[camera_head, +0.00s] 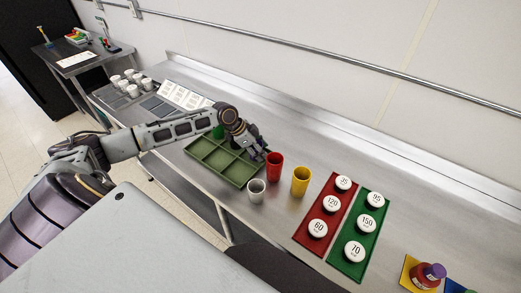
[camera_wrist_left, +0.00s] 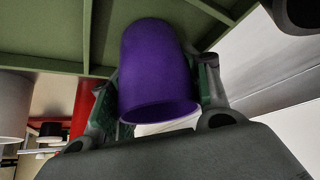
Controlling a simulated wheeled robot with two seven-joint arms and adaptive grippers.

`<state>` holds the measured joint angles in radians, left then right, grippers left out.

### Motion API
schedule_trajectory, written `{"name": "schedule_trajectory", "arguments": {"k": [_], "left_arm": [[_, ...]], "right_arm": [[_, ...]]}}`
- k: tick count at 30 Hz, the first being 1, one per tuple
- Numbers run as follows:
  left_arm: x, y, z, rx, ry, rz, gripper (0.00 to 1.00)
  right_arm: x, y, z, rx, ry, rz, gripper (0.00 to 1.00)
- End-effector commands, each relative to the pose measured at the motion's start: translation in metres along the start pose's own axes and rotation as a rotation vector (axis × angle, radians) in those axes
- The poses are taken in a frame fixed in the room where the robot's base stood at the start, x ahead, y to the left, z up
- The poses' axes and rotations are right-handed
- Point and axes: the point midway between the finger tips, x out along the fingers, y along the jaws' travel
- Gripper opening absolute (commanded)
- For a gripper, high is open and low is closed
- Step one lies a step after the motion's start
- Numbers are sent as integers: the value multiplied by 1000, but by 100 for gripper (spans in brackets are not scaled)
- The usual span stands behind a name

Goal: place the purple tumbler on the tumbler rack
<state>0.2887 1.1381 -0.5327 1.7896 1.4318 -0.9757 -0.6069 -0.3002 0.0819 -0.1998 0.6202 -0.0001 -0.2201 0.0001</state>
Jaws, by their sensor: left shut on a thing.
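The purple tumbler (camera_wrist_left: 158,70) is between the two fingers of my left gripper (camera_head: 262,153), which is shut on it. In the head view I cannot make the tumbler out behind the gripper. The tumbler rack is a green tray with compartments (camera_head: 222,160) on the steel counter. My left gripper is over or beside its right end. The rack's green walls (camera_wrist_left: 85,35) show close behind the tumbler in the left wrist view. I cannot tell whether the tumbler touches the rack. A green tumbler (camera_head: 218,132) stands at the rack's back. My right gripper is out of view.
A red tumbler (camera_head: 274,166), a grey tumbler (camera_head: 256,190) and a yellow tumbler (camera_head: 300,181) stand close to the rack's right. Red (camera_head: 308,236) and green (camera_head: 344,263) mats with numbered white discs lie farther right. Several white cups (camera_head: 132,90) stand at the far left.

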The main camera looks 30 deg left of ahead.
Motion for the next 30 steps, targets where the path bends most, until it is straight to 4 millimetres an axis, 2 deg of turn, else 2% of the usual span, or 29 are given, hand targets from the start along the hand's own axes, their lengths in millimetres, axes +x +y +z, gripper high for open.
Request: {"name": "schedule_trajectory", "arguments": {"k": [12,13,15,30], "left_arm": [[3,0,2,0,0,0,23],[3,0,2,0,0,0,49],[2,0,2,0,0,0,57],[-2,0,0,0,0,-1,57]], "right_arm": [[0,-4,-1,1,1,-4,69],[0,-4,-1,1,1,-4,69],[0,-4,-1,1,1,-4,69],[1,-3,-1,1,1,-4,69]]}}
